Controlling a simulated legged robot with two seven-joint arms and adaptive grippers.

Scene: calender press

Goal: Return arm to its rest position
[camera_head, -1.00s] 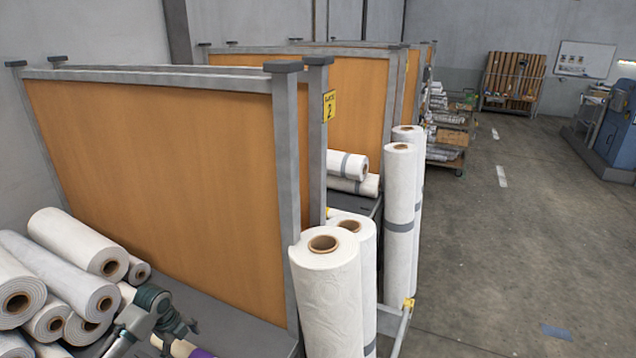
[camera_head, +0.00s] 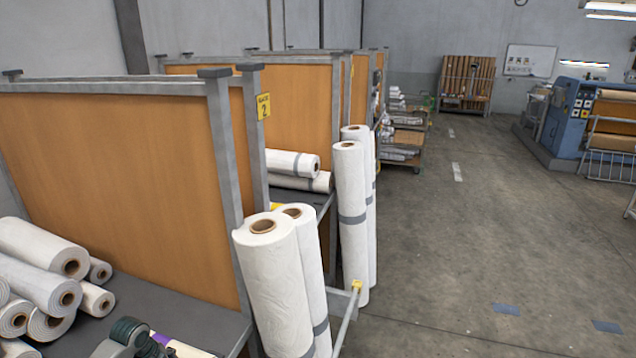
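Part of my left arm (camera_head: 127,333) shows at the bottom edge, left of the middle, low over the dark shelf (camera_head: 170,300). I see a grey link and dark green, rounded parts; the fingertips cannot be made out, so I cannot tell whether the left gripper is open or shut. No held thing shows there. A roll with a purple band (camera_head: 178,346) lies just right of the arm, partly cut off by the frame. My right arm and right gripper are not in view.
White rolls (camera_head: 40,270) are piled on the shelf at left. Upright rolls (camera_head: 275,285) and taller ones (camera_head: 351,220) stand at the ends of the racks with orange panels (camera_head: 120,180). A blue machine (camera_head: 568,120) stands far right. The floor (camera_head: 470,250) at right is open.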

